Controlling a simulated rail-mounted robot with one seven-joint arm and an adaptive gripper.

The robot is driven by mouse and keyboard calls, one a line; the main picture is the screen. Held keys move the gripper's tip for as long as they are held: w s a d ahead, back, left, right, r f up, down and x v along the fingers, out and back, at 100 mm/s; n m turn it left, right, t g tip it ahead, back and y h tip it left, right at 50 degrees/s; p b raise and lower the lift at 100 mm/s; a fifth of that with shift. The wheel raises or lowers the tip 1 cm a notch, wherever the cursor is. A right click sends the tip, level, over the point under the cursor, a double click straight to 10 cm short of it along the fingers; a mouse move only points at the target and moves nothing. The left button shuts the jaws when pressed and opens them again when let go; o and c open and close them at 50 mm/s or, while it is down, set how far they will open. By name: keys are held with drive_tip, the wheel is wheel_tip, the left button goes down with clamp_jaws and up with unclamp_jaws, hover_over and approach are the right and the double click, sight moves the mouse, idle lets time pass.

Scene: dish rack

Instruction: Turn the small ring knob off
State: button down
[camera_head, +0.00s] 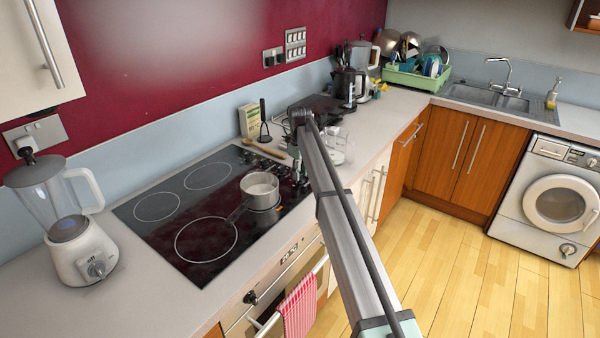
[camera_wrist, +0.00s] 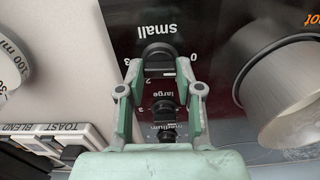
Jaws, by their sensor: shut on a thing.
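The small ring knob (camera_wrist: 158,52) is a dark round knob on the black hob panel, just below the printed word "small". My gripper (camera_wrist: 159,68) straddles it in the wrist view, one green-grey fingertip on each side, shut on it. The large knob (camera_wrist: 162,106) and the medium knob (camera_wrist: 165,131) sit below it, between the finger links. In the head view my gripper (camera_head: 300,157) is over the right end of the black hob (camera_head: 160,235); the small knob cannot be made out there.
A pot (camera_head: 260,186) stands on a front ring, close to the right of my gripper in the wrist view (camera_wrist: 285,85). A clear measuring jug (camera_head: 338,146) stands beside the hob. A blender (camera_head: 78,235) stands at the left. A green dish rack (camera_head: 413,80) is further back.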

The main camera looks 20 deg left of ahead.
drive_tip(key=c, duration=1.9)
unclamp_jaws()
drive_tip(key=shift+s+f+n, duration=0.1)
drive_tip(key=shift+n, duration=0.3)
drive_tip(key=o, duration=1.1)
drive_tip(key=shift+o, duration=0.2)
wheel_tip(320, 180, up, 12)
